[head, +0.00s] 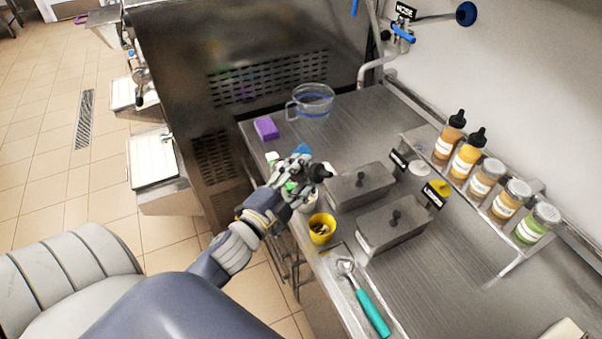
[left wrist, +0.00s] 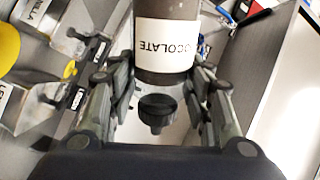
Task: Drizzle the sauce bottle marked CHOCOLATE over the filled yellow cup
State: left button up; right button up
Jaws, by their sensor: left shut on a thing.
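My left gripper (head: 296,180) is shut on the dark sauce bottle (left wrist: 165,30). Its white label shows upside down in the left wrist view, with letters reading "OCOLATE" and the start turned out of sight. In the head view the bottle is mostly hidden by my fingers; a black part (head: 319,172) shows at their right side. The yellow cup (head: 321,237) stands at the counter's front edge with brownish contents, just below and right of the gripper in the picture. The gripper is above the counter, apart from the cup. My right gripper is not in view.
Two lidded steel pans (head: 393,226) stand right of the cup. A teal-handled scoop (head: 371,312) lies in front. Several sauce bottles (head: 468,155) line the back shelf. A clear jug (head: 312,102) and a purple block (head: 266,128) stand farther left.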

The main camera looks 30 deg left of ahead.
pick_arm(q)
jog(key=shift+r+n+p, duration=1.1)
jog(key=shift+n+p, duration=0.6)
jog(key=shift+r+n, duration=0.2)
jog(key=shift+n, duration=0.4)
jog(key=n, duration=0.2)
jog(key=r+n, duration=0.1)
jog(key=n, duration=0.3)
jog(key=r+n, duration=0.1)
jog(key=n, duration=0.1)
jog(key=s+d, duration=0.7)
jog(key=s, duration=0.6)
jog(key=shift+d, duration=0.4)
